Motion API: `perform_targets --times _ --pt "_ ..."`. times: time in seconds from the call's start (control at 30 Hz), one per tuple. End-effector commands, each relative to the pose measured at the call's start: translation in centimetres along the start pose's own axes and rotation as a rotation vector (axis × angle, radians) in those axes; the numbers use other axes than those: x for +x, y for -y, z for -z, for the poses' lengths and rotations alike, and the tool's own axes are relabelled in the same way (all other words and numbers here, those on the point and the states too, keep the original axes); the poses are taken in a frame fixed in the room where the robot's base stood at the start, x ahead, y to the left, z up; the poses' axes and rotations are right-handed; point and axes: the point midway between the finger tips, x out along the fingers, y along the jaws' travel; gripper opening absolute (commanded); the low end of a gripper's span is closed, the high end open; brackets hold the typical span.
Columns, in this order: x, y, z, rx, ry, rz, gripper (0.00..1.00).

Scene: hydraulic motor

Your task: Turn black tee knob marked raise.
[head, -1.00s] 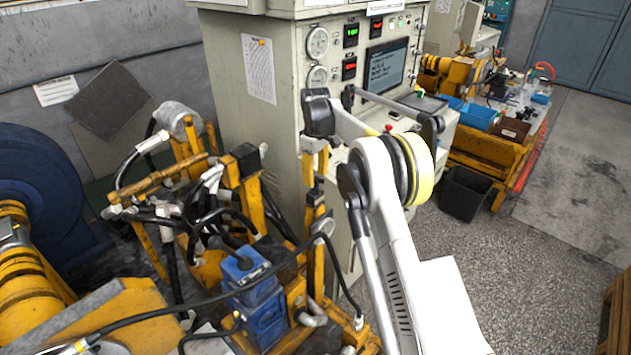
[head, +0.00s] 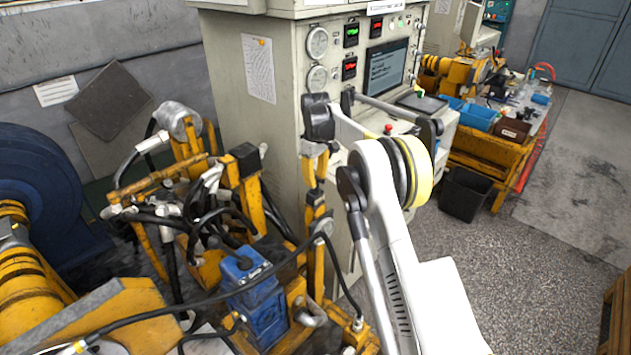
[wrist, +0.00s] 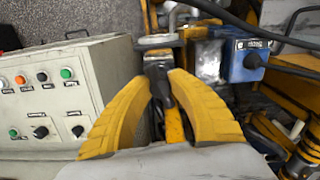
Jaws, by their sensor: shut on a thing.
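In the wrist view, the two curved yellow fingers of my gripper (wrist: 162,80) come in from the bottom and close around a narrow dark piece. This looks like the black tee knob (wrist: 160,88), and only part of it shows between the fingers. A yellow piece (wrist: 175,125) lies just below it. I cannot read a raise mark there. In the head view, my arm reaches down beside the grey cabinet, and I cannot make out the knob.
A pale control box (wrist: 60,90) with coloured buttons and black knobs is left of my fingers. A blue unit (wrist: 245,62) is at the right, and also shows in the head view (head: 255,300). Black hoses (head: 195,215) and yellow frames crowd the rig. Open floor (head: 520,260) lies right.

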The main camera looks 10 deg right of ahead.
Motion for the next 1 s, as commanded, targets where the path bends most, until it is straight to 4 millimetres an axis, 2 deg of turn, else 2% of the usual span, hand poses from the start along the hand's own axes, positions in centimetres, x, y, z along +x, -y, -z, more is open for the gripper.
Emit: perform_targets --times 0.07,0.1,0.17,0.47,0.57,0.67,1.0 --pt "0.0 0.0 0.0 0.0 0.001 0.001 0.0" --pt "0.0 0.0 0.0 0.0 0.002 0.001 0.31" --pt "0.0 0.0 0.0 0.0 0.001 0.001 0.46" --pt "-0.1 0.0 0.0 -0.001 0.001 0.001 0.46" --pt "-0.8 0.0 0.0 -0.001 0.001 0.001 0.46" --pt "-2.4 0.0 0.0 -0.001 0.001 0.001 0.46" --pt "-9.7 0.0 0.0 -0.001 0.001 0.001 0.46"
